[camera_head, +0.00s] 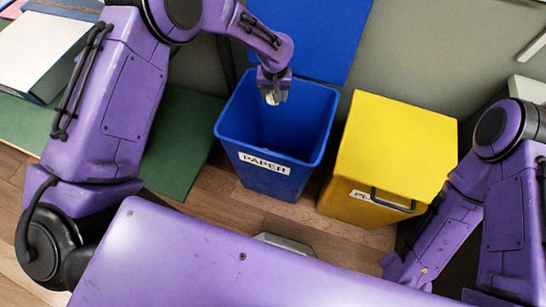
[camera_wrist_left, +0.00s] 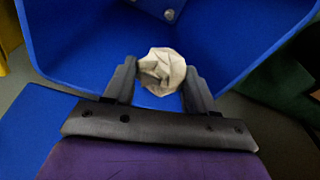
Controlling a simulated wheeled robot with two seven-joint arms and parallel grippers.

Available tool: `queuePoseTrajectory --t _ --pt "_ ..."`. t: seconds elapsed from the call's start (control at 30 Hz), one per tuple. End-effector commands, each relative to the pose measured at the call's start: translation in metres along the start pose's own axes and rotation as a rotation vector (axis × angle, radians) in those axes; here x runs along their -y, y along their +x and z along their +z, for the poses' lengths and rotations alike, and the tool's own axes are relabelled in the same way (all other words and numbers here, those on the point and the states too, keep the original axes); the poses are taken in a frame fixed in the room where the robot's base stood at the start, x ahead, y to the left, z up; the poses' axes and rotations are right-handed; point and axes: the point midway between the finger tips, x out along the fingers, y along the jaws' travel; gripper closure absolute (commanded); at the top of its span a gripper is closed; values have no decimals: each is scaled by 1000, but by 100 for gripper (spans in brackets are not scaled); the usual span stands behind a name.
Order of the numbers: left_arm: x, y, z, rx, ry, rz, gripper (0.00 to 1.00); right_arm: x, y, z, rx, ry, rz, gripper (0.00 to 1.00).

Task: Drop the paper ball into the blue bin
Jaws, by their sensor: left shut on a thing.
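The blue bin (camera_head: 275,169) stands open on the floor with a "PAPER" label on its front. My left gripper (camera_head: 272,96) is over the bin's opening, near its back edge, and is shut on the pale crumpled paper ball (camera_head: 271,99). In the left wrist view the paper ball (camera_wrist_left: 161,70) sits between the two dark fingers, with the blue inner walls of the bin (camera_wrist_left: 235,45) around and behind it. My right arm is at the lower right of the head view, but its fingers are hidden or out of frame.
A yellow bin (camera_head: 395,145) with a closed lid and a handle stands right of the blue bin. The blue bin's raised lid (camera_head: 310,40) is behind it. Binders (camera_head: 40,50) lie on a green surface (camera_head: 180,140) at the left.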

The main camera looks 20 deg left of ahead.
Motion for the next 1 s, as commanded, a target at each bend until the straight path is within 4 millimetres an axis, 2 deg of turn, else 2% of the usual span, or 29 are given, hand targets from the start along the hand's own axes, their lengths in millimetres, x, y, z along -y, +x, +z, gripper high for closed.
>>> queuePoseTrajectory --t 0.03,0.3,0.33,0.4,0.73,0.87,1.0 --pt "0 10 1 0 -1 1 72 1 9 4 0 0 0 57" --pt "0 8 1 0 0 0 72 1 8 3 0 0 0 57" --pt "0 8 1 0 0 0 38 1 8 3 0 0 0 57" --pt "0 8 1 0 0 0 15 1 8 3 0 0 0 57" --pt "0 4 0 -1 0 0 15 1 7 3 0 0 0 57" --pt "0 -19 0 -5 1 1 15 0 6 2 0 0 0 57" --pt "0 -54 0 -5 2 1 15 0 3 1 0 0 0 57"
